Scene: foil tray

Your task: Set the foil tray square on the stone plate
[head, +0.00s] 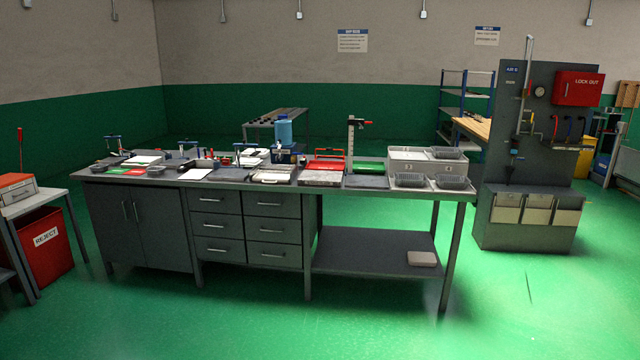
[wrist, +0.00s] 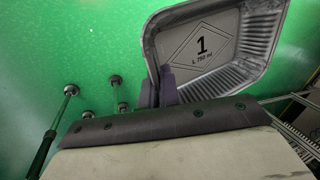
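In the wrist view, a silver foil tray (wrist: 208,45) with ribbed walls and a "1 L 750 ml" mark fills the upper right. My gripper (wrist: 159,90) has one dark finger outside the tray's near wall and one inside, and appears shut on that wall. My gripper and the held tray do not show in the head view.
Other foil trays (head: 410,180) stand on the bench's right end, beside the plate. A tall height gauge (head: 352,150) and a green item (head: 369,166) stand behind it. A red-and-white case (head: 322,177) lies to its left. Open floor (head: 370,325) lies in front.

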